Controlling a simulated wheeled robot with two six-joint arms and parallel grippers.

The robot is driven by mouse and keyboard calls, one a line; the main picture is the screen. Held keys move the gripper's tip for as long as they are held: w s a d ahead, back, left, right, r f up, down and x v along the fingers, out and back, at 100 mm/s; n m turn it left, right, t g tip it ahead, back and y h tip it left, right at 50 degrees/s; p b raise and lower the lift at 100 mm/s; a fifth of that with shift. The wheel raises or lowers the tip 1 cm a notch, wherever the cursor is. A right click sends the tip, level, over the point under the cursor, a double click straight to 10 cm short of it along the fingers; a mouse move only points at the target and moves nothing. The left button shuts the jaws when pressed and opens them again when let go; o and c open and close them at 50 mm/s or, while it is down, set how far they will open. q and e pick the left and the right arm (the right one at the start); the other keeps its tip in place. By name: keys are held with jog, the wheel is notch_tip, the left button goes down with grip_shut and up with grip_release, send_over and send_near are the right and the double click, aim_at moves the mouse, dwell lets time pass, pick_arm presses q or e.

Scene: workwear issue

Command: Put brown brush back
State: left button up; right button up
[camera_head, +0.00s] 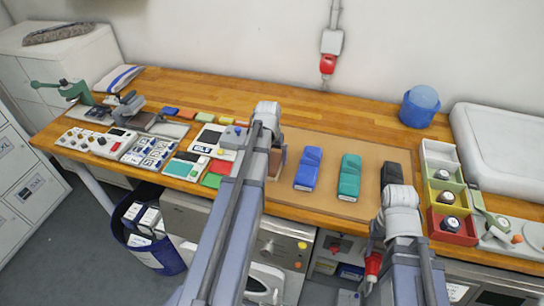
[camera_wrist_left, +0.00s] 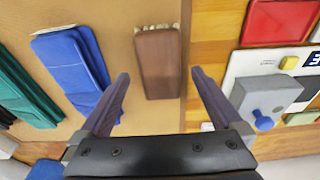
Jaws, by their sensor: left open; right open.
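The brown brush (camera_wrist_left: 158,62) lies on the tan board (camera_wrist_left: 120,20) near one edge, between and beyond my open left fingertips (camera_wrist_left: 157,78) in the left wrist view. The fingers do not touch it. In the head view a sliver of the brown brush (camera_head: 275,163) shows beside my left arm, which hides the rest. The blue brush (camera_head: 308,168), green brush (camera_head: 349,177) and black brush (camera_head: 392,174) lie in a row to its right on the board. My right gripper (camera_head: 400,199) is near the black brush; its fingers are hidden.
Left of the board are a grey device (camera_wrist_left: 270,95), a red pad (camera_wrist_left: 277,22) and small panels. Bare wooden bench (camera_head: 290,104) lies behind the board.

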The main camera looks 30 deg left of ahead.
aim_at(272, 166)
pick_arm(q)
notch_tip(272, 166, up, 8)
jog(key=s+p, duration=0.1)
jog(key=p, duration=0.5)
jog(key=shift+d+f, duration=0.15)
jog(key=s+d+m, duration=0.2)
jog(key=s+d, duration=0.3)
jog(key=d, duration=0.5)
jog(key=s+d+m+g, duration=0.1)
jog(key=s+d, duration=0.3)
jog(key=d, duration=0.6)
jog(key=s+d+m+g, duration=0.1)
jog(key=s+d+m, duration=0.2)
jog(key=d, duration=0.7)
jog(key=s, duration=0.2)
jog(key=shift+s+m+y, duration=0.3)
jog(key=shift+s+y, duration=0.05)
jog(key=shift+y, duration=0.05)
